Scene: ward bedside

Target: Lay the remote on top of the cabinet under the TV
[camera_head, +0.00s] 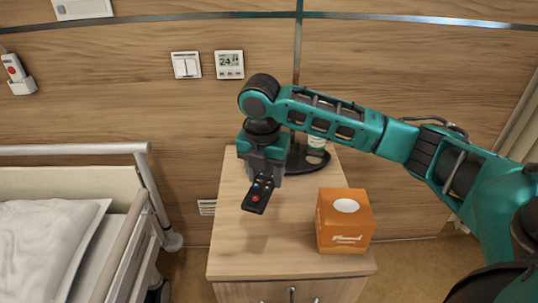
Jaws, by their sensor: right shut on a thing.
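A small black remote (257,196) with a red button is held by my right gripper (264,178). My right arm comes in from the right and bends down over a wooden cabinet (232,252). The gripper is shut on the remote's far end, and the near end sticks out toward the front. A soft shadow lies on the cabinet top below the remote, so it appears raised above the surface. No TV is in view. My left gripper is not in view.
An orange tissue box (345,221) stands on the cabinet's right front. A dark tray (304,160) with a bottle (317,141) sits behind, partly hidden by my arm. A bed (70,190) with a pillow is at the left. The cabinet's front left top is clear.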

